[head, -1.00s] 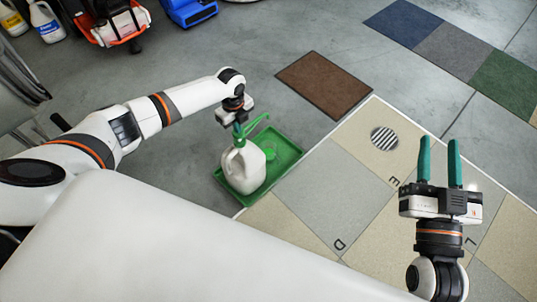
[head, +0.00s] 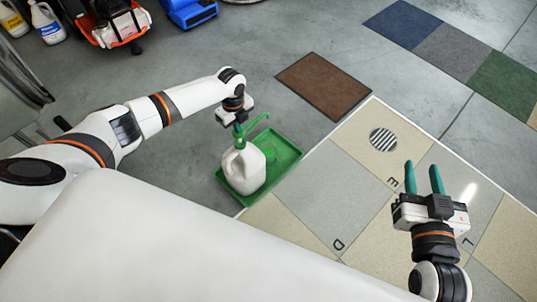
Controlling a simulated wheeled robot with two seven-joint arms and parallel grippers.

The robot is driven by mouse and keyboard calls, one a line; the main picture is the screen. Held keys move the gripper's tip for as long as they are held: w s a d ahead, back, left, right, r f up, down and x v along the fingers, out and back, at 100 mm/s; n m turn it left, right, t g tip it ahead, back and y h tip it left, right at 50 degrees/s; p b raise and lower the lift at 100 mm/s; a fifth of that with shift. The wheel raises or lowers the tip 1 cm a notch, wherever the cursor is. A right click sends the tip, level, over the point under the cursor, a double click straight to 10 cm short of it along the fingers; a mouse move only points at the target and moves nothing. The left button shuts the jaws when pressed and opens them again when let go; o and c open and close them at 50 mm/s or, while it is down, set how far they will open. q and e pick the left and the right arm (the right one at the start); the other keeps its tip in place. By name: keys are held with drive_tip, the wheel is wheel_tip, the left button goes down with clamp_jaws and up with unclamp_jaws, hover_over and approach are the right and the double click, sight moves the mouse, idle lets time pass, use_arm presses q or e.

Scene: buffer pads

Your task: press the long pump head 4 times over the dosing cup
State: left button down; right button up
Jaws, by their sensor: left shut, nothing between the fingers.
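A white jug (head: 243,170) stands upright in a green tray (head: 288,152). A green pump head with a long spout (head: 257,120) tops the jug, the spout pointing up and right in the picture, over the tray. The dosing cup is hard to make out; a green round shape (head: 271,154) shows in the tray beside the jug, beneath the spout. My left gripper (head: 238,130) is shut and empty, pointing down at the top of the pump; I cannot tell whether it touches. My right gripper (head: 423,178) is open and empty above the tiled floor at the right.
A brown mat (head: 323,86) lies behind the tray. A round striped drain (head: 384,140) sits in the tiles. More jugs (head: 47,24), an orange machine (head: 108,24) and a blue one (head: 189,12) stand at the back left. The floor right of the tray is clear.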

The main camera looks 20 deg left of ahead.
use_arm(q)
drive_tip(key=shift+s+r+p, duration=0.1)
drive_tip(key=shift+r+p, duration=0.9)
drive_tip(key=shift+p, duration=0.05)
drive_tip(key=shift+r, duration=0.3)
use_arm(e)
drive_tip(key=s+d+f+g+h, duration=0.2)
drive_tip(key=s+d+f+g, duration=0.1)
drive_tip(key=s+f+g, duration=0.3)
drive_tip(key=shift+s+f+g, duration=0.15)
drive_tip(key=shift+f+g, duration=0.55)
drive_tip(key=shift+f, duration=0.6)
